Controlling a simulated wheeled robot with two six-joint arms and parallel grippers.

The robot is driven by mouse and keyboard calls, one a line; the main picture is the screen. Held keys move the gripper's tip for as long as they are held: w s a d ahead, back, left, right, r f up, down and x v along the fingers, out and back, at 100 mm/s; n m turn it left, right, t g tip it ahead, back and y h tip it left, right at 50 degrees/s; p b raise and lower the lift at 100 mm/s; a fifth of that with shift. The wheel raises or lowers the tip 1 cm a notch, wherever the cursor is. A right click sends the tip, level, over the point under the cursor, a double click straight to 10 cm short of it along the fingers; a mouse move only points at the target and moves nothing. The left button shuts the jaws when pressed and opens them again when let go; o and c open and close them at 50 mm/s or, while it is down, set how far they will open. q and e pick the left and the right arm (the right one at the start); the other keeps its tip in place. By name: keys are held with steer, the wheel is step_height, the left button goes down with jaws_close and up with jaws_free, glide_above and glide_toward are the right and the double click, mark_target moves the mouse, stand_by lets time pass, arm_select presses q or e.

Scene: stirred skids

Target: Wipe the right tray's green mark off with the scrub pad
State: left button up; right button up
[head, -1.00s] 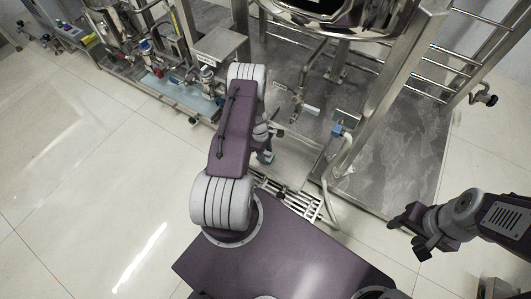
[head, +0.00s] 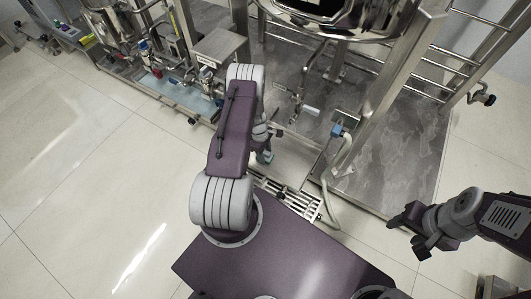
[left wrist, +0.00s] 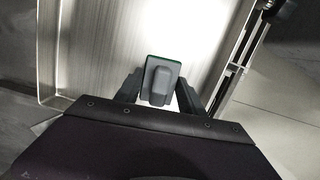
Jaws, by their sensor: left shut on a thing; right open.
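The scrub pad (left wrist: 161,82), a grey block with a green edge, shows in the left wrist view between the fingers of my left gripper (left wrist: 158,92), which is shut on it. Under it lies a bright brushed-metal tray (left wrist: 95,50) with a raised rim at left. I cannot tell whether the pad touches the tray. No green mark shows; the pad and gripper cover part of the surface. In the head view my left gripper (head: 265,152) is partly hidden behind my own arm, above the tray (head: 292,158). My right gripper (head: 413,232) is open and empty over the floor.
Steel frame posts (head: 392,85) and a hose (head: 328,195) stand right of my left gripper. A steel vessel (head: 345,15) hangs at the back. Another skid with pipes and valves (head: 160,65) stands at left. The tiled floor (head: 80,185) at left is clear.

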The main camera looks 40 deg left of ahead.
arm_select(q)
step_height(320, 180, up, 3)
steer(key=shift+r+p, duration=0.2)
steer(key=shift+p, duration=0.45)
steer(key=shift+r+p, duration=2.1)
steer(key=shift+r, duration=0.15)
